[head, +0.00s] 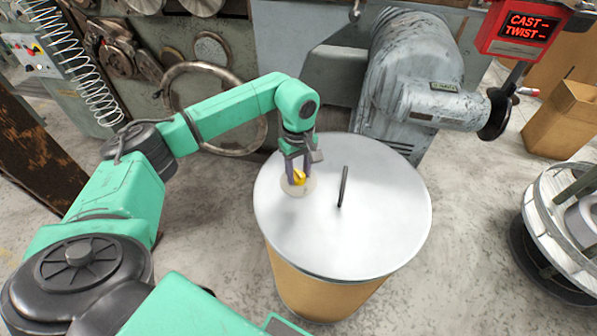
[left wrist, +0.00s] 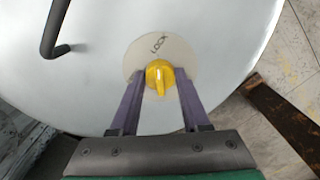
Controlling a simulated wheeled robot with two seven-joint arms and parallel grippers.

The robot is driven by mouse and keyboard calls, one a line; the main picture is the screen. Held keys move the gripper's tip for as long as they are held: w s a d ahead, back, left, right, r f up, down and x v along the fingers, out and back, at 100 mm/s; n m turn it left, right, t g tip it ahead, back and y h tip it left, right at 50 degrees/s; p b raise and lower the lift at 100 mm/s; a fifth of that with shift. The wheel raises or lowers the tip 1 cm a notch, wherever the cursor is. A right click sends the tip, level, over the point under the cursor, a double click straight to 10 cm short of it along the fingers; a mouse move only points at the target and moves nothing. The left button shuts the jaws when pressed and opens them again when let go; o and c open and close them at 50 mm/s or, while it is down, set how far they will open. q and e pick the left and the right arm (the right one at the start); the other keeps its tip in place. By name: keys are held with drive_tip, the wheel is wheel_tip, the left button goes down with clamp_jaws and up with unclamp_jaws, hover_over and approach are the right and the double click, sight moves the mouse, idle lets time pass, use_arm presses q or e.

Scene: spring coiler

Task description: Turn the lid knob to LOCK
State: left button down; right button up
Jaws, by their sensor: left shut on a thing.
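The yellow lid knob (head: 299,177) sits on a pale round plate on the left part of the drum's grey lid (head: 375,230). My left gripper (head: 295,176) points down at the knob and is shut on it. In the left wrist view the knob (left wrist: 160,77) is between the two purple fingers (left wrist: 159,88). The word LOCK is printed on the plate (left wrist: 137,60), above the knob in that view. A pale line on the knob points roughly toward the bottom of that view, away from LOCK. My right gripper is not in view.
A dark bar handle (head: 343,187) stands up from the lid, right of the knob. A grey machine (head: 400,85) is close behind the drum (head: 325,285). A cable spool (head: 565,220) stands at the right, with bare floor between.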

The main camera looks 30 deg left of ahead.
sight(298, 173)
use_arm(q)
drive_tip(key=shift+c, duration=1.8)
unclamp_jaws()
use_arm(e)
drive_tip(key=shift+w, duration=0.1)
use_arm(q)
wheel_tip(298, 173, up, 15)
drive_tip(key=p, duration=0.1)
drive_tip(key=shift+f, duration=0.15)
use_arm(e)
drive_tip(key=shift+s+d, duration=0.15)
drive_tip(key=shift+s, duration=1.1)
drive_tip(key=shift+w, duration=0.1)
